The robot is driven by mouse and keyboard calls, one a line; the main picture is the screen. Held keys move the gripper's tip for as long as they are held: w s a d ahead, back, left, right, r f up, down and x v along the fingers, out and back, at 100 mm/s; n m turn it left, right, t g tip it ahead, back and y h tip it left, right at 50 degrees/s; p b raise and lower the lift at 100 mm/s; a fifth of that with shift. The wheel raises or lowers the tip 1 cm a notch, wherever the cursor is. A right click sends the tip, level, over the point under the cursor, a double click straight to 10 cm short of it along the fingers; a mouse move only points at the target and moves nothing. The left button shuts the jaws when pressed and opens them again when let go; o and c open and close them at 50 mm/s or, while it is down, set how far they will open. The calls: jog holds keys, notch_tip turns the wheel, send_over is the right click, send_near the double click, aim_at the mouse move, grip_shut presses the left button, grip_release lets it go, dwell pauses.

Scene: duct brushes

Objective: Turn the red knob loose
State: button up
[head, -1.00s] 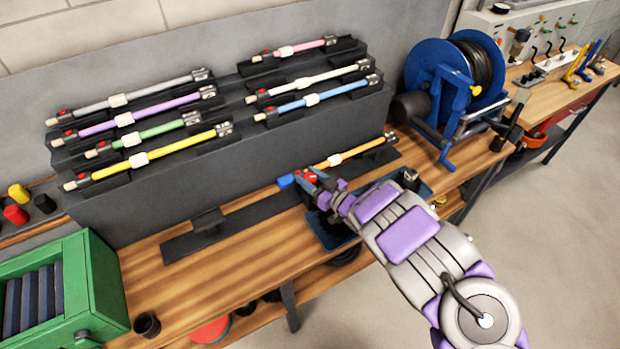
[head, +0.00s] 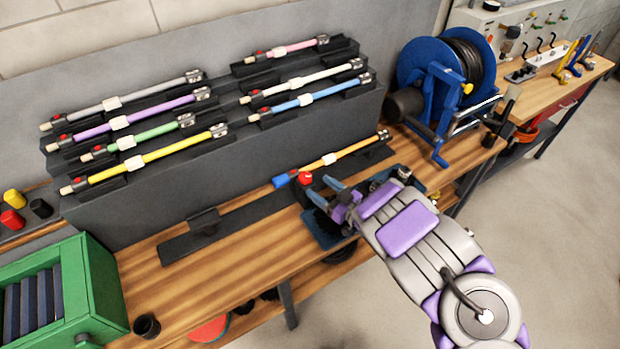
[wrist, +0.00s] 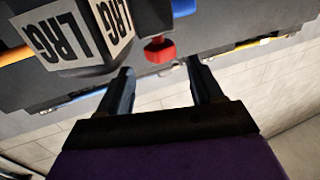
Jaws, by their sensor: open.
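The red knob (head: 305,178) sits near the left, blue end (head: 281,181) of an orange rod (head: 357,149), which lies in a low dark rack at the bench front. The knob also shows in the wrist view (wrist: 159,50), beside a white block labelled LRG (wrist: 75,38). My gripper (head: 321,189) is open and empty, just right of and in front of the knob. In the wrist view its two fingers (wrist: 160,70) are spread, with the knob beyond the tips and roughly between them, apart from both.
A stepped dark rack (head: 300,135) behind holds several coloured rods. A blue hose reel (head: 440,95) stands to the right and a green box (head: 95,285) at the front left. A dark blue tray (head: 325,238) lies under my gripper. Bare wood (head: 170,290) is free at the left.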

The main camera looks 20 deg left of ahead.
jog(key=p+v, duration=0.4)
jog(key=v, duration=0.6)
jog(key=w+a+r+m+t+h+p, duration=0.2)
jog(key=w+a+r+m+t+h, duration=0.5)
jog(key=w+a+r+t, duration=0.75)
jog(key=m+g+h+p, duration=0.1)
jog(key=m+g+h, duration=0.5)
jog(key=m+h, duration=0.8)
send_near(310, 174)
jog(key=w+n+h, duration=0.1)
jog(key=w, duration=0.2)
jog(key=w+d+f+n+h+b, duration=0.1)
jog(key=w, duration=0.2)
jog(key=w+d+h+b, duration=0.1)
jog(key=w, duration=0.3)
jog(key=shift+w+d+f+n, duration=0.1)
jog(key=shift+d+f+n, duration=0.05)
jog(key=shift+f+n, duration=0.25)
